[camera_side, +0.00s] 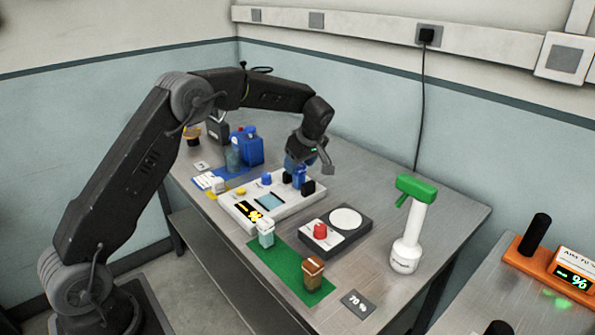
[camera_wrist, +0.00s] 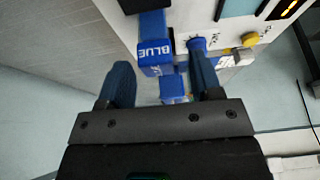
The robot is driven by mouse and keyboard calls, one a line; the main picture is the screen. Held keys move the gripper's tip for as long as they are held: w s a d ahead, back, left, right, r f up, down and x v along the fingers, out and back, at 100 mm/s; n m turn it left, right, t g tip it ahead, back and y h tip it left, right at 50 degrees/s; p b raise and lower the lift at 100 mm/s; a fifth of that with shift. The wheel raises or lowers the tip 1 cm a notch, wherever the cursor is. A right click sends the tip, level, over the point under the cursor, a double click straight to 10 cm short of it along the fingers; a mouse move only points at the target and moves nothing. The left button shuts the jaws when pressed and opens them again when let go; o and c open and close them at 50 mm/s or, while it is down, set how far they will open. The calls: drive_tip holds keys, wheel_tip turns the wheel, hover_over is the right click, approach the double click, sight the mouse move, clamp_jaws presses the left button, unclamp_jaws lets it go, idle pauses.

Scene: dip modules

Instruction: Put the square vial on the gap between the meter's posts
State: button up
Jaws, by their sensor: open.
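The square blue vial (camera_side: 299,176), with a cap marked BLUE (camera_wrist: 155,52) in the wrist view, stands at the far right end of the white meter (camera_side: 289,207). In the side view it appears between the meter's two black posts, the left post (camera_side: 287,178) and the right post (camera_side: 308,188). My gripper (camera_side: 301,163) is low over that end. In the wrist view its blue fingers (camera_wrist: 158,70) are open, one on each side of the vial. The vial's base is hidden, so I cannot tell how it seats.
A green mat (camera_side: 277,262) holds a pale vial (camera_side: 266,233) and a brown vial (camera_side: 313,273). Blue bottles (camera_side: 250,146) stand behind.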

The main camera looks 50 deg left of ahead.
drive_tip(key=v, duration=0.8)
drive_tip(key=s+d+r+m+t+h, duration=0.1)
drive_tip(key=s+d+r+m, duration=0.35)
drive_tip(key=s, duration=0.35)
drive_tip(key=s+d+r+m+t+h, duration=0.1)
drive_tip(key=s+d+r+m+t, duration=0.15)
drive_tip(key=s+r+m, duration=0.35)
drive_tip(key=s+d+f+m, duration=0.1)
drive_tip(key=s+d+m, duration=0.1)
drive_tip(key=s, duration=0.4)
drive_tip(key=s+d+f+m+t+h, duration=0.1)
drive_tip(key=s+f+m, duration=0.1)
drive_tip(key=s, duration=0.5)
drive_tip(key=s+d+f+m+t+h, duration=0.1)
drive_tip(key=s+d+f+m, duration=0.1)
drive_tip(key=s, duration=0.5)
drive_tip(key=shift+d+f+m, duration=0.25)
drive_tip(key=shift+d+m, duration=0.1)
drive_tip(key=shift+m, duration=0.4)
